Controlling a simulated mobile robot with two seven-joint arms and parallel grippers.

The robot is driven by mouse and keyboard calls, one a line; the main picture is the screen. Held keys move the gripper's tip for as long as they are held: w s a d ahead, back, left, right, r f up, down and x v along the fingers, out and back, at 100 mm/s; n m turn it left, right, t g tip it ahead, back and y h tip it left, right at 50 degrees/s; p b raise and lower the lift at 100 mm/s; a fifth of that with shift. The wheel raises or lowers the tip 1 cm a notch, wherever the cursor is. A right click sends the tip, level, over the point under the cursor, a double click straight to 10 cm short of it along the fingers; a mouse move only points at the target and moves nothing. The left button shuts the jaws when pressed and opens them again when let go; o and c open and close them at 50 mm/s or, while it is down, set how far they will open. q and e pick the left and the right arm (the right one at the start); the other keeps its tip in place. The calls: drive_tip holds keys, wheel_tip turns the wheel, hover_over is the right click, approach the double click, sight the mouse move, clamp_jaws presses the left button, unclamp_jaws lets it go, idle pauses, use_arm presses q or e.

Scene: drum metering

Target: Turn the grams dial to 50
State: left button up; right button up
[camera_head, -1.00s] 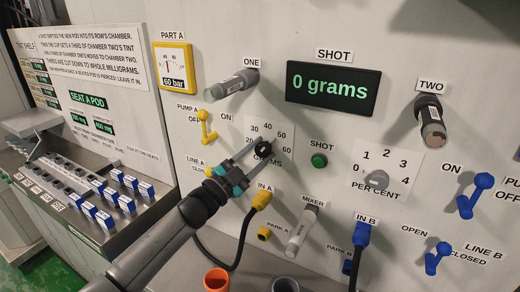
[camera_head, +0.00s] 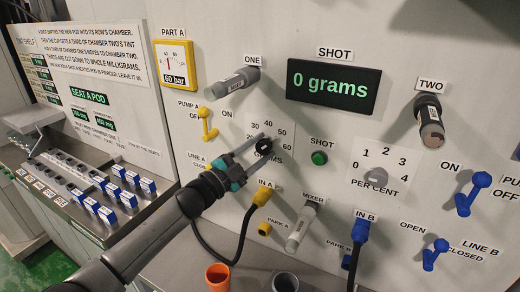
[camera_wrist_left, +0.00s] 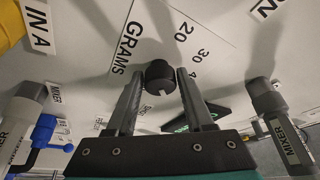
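The grams dial is a small black knob (camera_head: 264,146) on a white scale plate marked 30, 40, 50 and 60. Its plate also shows in the left wrist view, with GRAMS, 20 and 30 legible. My left gripper (camera_head: 256,147) reaches it from the lower left, one finger on each side of the knob. In the left wrist view the fingertips sit against both sides of the black knob (camera_wrist_left: 160,73). The dial's pointer is hidden or too small to read. The shot display (camera_head: 333,88) reads 0 grams. My right gripper is not in view.
A green shot button (camera_head: 319,158) is right of the dial. The grey mixer handle (camera_head: 301,227) and yellow IN A plug (camera_head: 262,196) with its black cable are below. The percent dial (camera_head: 370,173) is further right. Tint pods (camera_head: 107,215) stand on the left shelf.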

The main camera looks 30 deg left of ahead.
use_arm(q)
drive_tip(key=o, duration=0.3)
drive_tip(key=shift+s, duration=0.1)
drive_tip(key=b+v, duration=0.2)
drive_tip(key=v, duration=1.3)
drive_tip(key=shift+f, duration=0.1)
idle(0.4)
